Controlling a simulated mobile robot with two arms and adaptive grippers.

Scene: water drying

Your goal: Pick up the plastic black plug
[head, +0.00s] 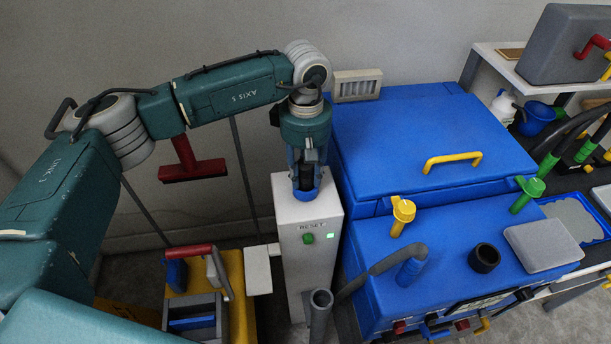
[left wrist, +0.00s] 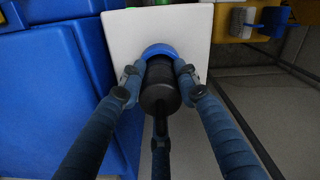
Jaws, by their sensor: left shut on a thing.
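The black plug (left wrist: 160,92) is a short dark cylinder. It is upright at the blue round socket (left wrist: 157,50) on top of the white box. My left gripper (left wrist: 158,72) is shut on the plug, with its fingers against the plug's sides. In the head view my left gripper (head: 306,172) points straight down over the white box (head: 309,245), and the blue socket (head: 306,194) shows beneath it. The fingers mostly hide the plug there. I cannot tell whether the plug is seated in the socket or just above it. My right gripper is not in view.
A large blue machine (head: 425,140) stands close to the right of the box, with a yellow handle (head: 452,160), a yellow valve (head: 402,213), a green valve (head: 528,193) and a black ring (head: 484,258). A yellow cart (head: 236,290) stands at the lower left. A grey pipe (head: 320,312) rises in front.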

